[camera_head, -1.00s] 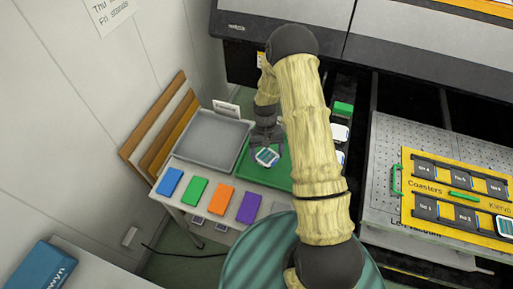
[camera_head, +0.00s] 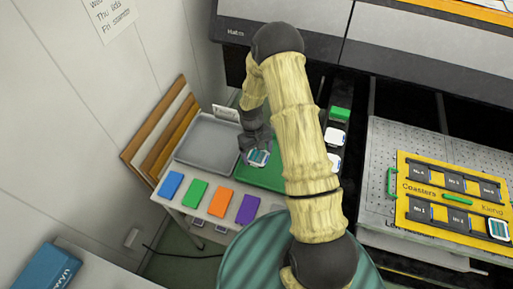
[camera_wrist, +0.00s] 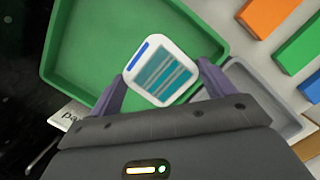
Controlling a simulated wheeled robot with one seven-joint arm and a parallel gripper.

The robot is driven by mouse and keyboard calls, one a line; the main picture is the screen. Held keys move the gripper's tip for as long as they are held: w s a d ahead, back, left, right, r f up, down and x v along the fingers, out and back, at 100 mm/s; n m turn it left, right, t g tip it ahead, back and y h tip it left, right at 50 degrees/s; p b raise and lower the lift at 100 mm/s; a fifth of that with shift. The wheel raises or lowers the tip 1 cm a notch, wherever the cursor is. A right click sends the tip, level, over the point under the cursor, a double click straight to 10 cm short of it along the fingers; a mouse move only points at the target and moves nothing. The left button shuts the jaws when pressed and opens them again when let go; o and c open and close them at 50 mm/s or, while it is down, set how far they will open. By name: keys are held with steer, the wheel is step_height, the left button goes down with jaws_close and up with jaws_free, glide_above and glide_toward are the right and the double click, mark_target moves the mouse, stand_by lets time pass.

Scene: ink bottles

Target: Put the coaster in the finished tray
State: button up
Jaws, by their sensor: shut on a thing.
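A coaster (camera_wrist: 162,72), white-rimmed with teal stripes and a blue bar, is held between the two fingers of my gripper (camera_wrist: 163,88) in the wrist view. In the head view the coaster (camera_head: 257,158) shows at the tip of my gripper (camera_head: 256,148), over the left part of a green tray (camera_head: 262,179). In the wrist view the green tray (camera_wrist: 58,62) lies below the coaster and looks empty where it shows. A grey tray (camera_head: 208,143) stands to its left and looks empty. The sign by the trays is too small to read.
Blue, green, orange and purple blocks (camera_head: 221,201) lie along the table's front edge. White coasters (camera_head: 334,137) sit on a dark strip right of my arm. A yellow coaster jig (camera_head: 450,197) with dark slots lies farther right, one slot holding a coaster (camera_head: 497,229).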

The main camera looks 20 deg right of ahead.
mark_target(257, 163)
steer(key=shift+a+r+n, duration=0.1)
steer(key=shift+r+n, duration=0.2)
steer(key=shift+r, duration=0.2)
steer(key=shift+f, duration=0.15)
steer(key=shift+f, duration=0.15)
steer(key=shift+w+a+b+x, duration=0.1)
steer(key=shift+w+b+x, duration=0.15)
steer(key=shift+b+x, duration=0.65)
steer(key=shift+w+a+b+x, duration=0.1)
steer(key=shift+w+b+x, duration=0.1)
steer(key=shift+b+x, duration=0.75)
steer(key=shift+w+b+x, duration=0.25)
steer(key=shift+b+x, duration=0.2)
steer(key=shift+x, duration=0.9)
steer(key=shift+f+b, duration=0.4)
steer(key=shift+f, duration=0.25)
